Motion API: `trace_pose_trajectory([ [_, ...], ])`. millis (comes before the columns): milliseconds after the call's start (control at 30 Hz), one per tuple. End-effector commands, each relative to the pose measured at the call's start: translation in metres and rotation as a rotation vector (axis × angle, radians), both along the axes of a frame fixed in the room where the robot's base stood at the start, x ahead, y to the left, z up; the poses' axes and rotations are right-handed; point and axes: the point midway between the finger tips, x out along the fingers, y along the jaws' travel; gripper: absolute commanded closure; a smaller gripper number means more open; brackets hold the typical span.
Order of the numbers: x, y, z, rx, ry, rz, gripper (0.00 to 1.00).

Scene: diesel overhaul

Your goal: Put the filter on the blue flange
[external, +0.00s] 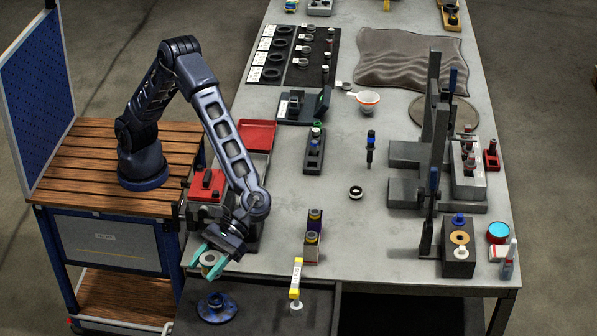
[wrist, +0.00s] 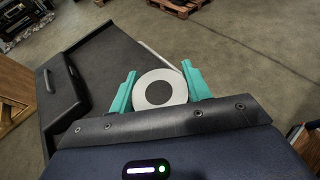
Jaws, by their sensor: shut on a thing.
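My gripper (external: 206,263) has teal fingers shut on the filter (external: 208,258), a short white ring with a dark centre. In the wrist view the filter (wrist: 160,74) sits between the two teal fingers, its round face toward the camera. The blue flange (external: 217,308) is a round blue piece with a raised middle, on the dark surface at the front left. My gripper holds the filter above and behind the flange in the external view, apart from it. The flange does not show in the wrist view.
A yellow-tagged part (external: 296,282) stands right of the flange on the dark surface (external: 262,312). A holder with two capped pieces (external: 313,238) is near the table's front edge. A red-topped box (external: 206,186) is behind my gripper. The dark surface around the flange is mostly clear.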

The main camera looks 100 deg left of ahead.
Motion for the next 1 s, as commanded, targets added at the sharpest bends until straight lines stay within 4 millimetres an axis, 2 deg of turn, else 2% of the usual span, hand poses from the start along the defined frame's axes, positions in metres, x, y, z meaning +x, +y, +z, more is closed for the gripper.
trace_pose_trajectory([
  [100, -0.001, 0.0, -0.026, 0.001, 0.002, -0.001, 0.77],
  [233, -0.001, 0.0, -0.045, 0.001, 0.001, -0.001, 0.77],
  [467, 0.0, 0.0, -0.058, -0.001, 0.0, 0.0, 0.77],
  [800, 0.0, 0.0, -0.097, 0.001, 0.001, 0.0, 0.77],
  [1000, 0.0, 0.0, -0.098, -0.001, -0.001, 0.0, 0.77],
])
